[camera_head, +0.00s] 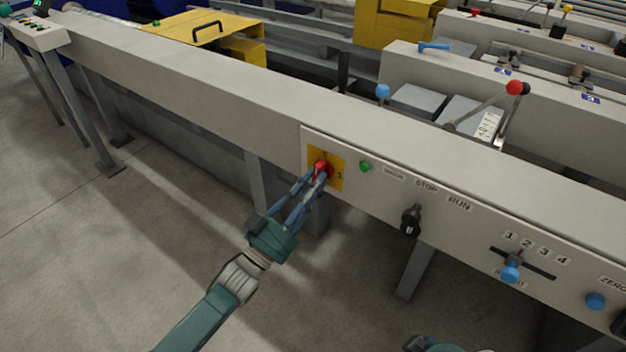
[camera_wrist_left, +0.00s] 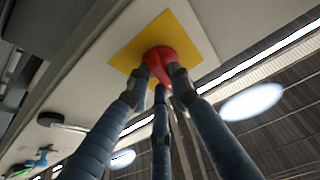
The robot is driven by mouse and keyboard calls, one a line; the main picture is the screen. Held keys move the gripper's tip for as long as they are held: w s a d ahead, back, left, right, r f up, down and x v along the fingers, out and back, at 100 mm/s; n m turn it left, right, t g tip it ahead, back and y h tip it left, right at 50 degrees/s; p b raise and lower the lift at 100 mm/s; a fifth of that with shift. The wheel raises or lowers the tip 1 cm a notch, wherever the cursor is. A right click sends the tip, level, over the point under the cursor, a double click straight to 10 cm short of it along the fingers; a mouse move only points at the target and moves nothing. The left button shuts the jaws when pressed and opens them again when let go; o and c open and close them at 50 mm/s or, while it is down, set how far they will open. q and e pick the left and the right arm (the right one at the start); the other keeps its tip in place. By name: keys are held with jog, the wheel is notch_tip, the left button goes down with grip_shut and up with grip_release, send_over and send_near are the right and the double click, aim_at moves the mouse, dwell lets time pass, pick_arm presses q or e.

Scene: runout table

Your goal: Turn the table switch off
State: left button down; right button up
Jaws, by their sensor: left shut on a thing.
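The table switch is a red rotary knob (camera_head: 322,169) on a square yellow plate (camera_head: 338,179), set in the grey front panel of the runout table. My left gripper (camera_head: 318,176) reaches it from below left, and its fingers are closed around the red knob. In the left wrist view the red knob (camera_wrist_left: 160,58) sits between the fingertips (camera_wrist_left: 160,80), with the yellow plate (camera_wrist_left: 183,30) behind it. The fingers hide part of the knob and of the plate's markings. My right gripper is not clearly seen; only a teal part of my body shows at the bottom edge.
Right of the plate are a green button (camera_head: 364,167), a black selector (camera_head: 411,219) by the STOP and RUN labels, a blue-knobbed slot lever (camera_head: 511,271) and a blue button (camera_head: 596,301). Table legs (camera_head: 414,270) stand below.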

pick_arm(q)
jog(key=shift+n+t+y+p, duration=0.3)
jog(key=shift+n+t+y, duration=0.1)
jog(key=shift+n, duration=1)
pick_arm(e)
jog(key=shift+x, duration=1.4)
jog(key=shift+s, duration=0.15)
pick_arm(q)
jog(key=c, duration=1.5)
grip_release()
jog(key=shift+c, duration=0.2)
pick_arm(e)
jog(key=shift+a, duration=0.1)
pick_arm(q)
jog(key=v, duration=1.2)
